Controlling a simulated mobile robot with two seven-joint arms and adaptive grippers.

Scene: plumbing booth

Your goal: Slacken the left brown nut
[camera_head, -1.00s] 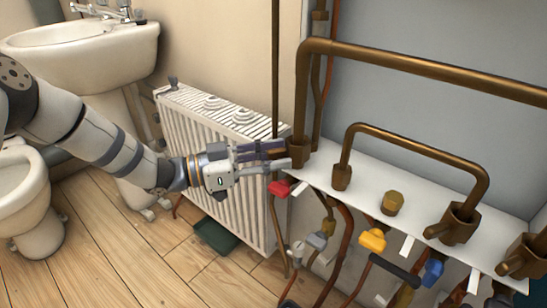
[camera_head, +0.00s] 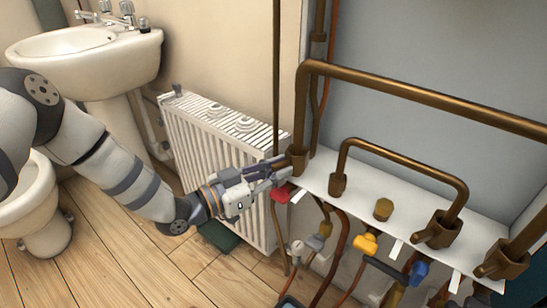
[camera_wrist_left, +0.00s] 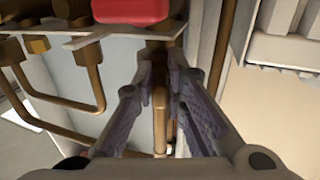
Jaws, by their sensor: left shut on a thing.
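The left brown nut (camera_head: 297,160) sits at the foot of the large brown pipe, on the left end of the white shelf. My left gripper (camera_head: 279,168) reaches it from the left, with its fingers sloping up to the right. In the left wrist view, the purple-padded fingers of my left gripper (camera_wrist_left: 162,85) stand on both sides of a thin brown bar (camera_wrist_left: 160,118). They are shut on this bar, which looks like the nut's side handle. The fingers partly hide the nut and its handle. My right gripper is not in view.
A red valve handle (camera_head: 281,193) hangs just below my fingers, and also shows in the left wrist view (camera_wrist_left: 130,10). A white radiator (camera_head: 205,135) stands close behind the gripper. More brown nuts (camera_head: 440,230) and a smaller pipe loop (camera_head: 405,165) lie to the right.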

